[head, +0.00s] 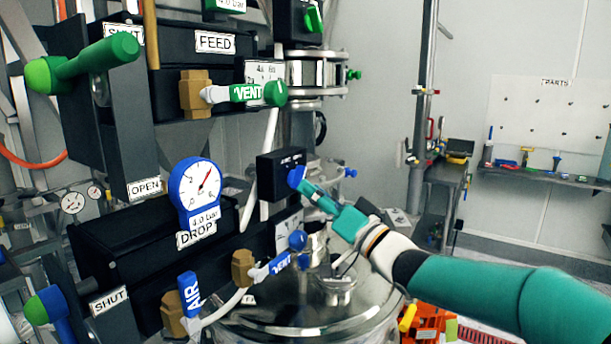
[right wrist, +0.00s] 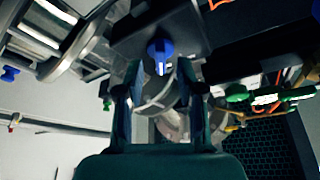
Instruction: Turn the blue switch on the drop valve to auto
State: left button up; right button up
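The blue switch (head: 295,176) is a small round knob on the front of a black box (head: 268,181) beside the drop valve (head: 130,235). The box has small white lettering above the knob, too small to read. In the right wrist view the blue switch (right wrist: 158,48) sits centred just beyond the fingertips, with a pale mark on its face. My right gripper (head: 306,188) reaches in from the right, close to the knob. Its two fingers (right wrist: 161,80) are apart, one on each side of the knob's line. I cannot tell whether they touch it. My left gripper is not in view.
The green-handled feed valve (head: 200,50) is above. A steel vessel lid (head: 300,318) lies below.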

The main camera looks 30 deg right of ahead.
aim_at(298, 178)
jog(key=shift+p+x, duration=0.35)
jog(key=shift+x, duration=1.15)
jog(key=c, duration=0.5)
jog(key=shift+s, duration=0.15)
grip_shut()
